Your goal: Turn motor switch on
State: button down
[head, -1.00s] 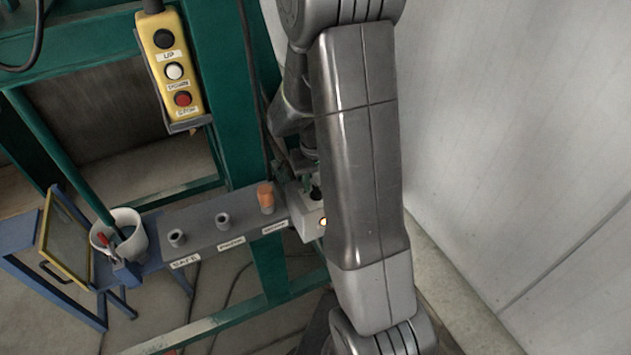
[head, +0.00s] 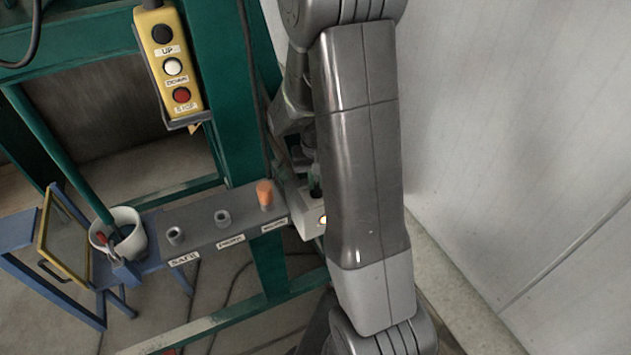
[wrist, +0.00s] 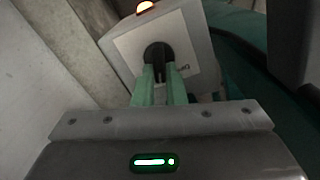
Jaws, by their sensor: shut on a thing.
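The motor switch is a black rotary knob (wrist: 158,56) on a pale grey box (wrist: 190,28) in the wrist view. My gripper (wrist: 159,80) has green fingers shut on the knob, one on each side of it. My arm hides most of the box and the gripper there. The label on the box is only partly legible.
A yellow pendant (head: 168,60) with up, down and stop buttons hangs on a green frame (head: 232,100). A grey shelf (head: 200,236) holds two empty sockets and an orange-topped piece (head: 265,194). A white bucket (head: 128,243) stands at left. A pale wall (head: 520,130) is at right.

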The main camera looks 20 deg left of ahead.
jog(key=m, duration=0.3)
jog(key=shift+w+d+m+b, duration=0.1)
jog(key=shift+d+m+b, duration=0.05)
jog(key=shift+m+b, duration=0.2)
jog(key=c, duration=1.5)
grip_release()
jog(key=shift+r, duration=0.15)
notch_tip(320, 180, up, 14)
jog(key=shift+f, duration=0.2)
jog(key=shift+f, duration=0.1)
notch_tip(320, 180, down, 13)
jog(key=shift+f, duration=0.35)
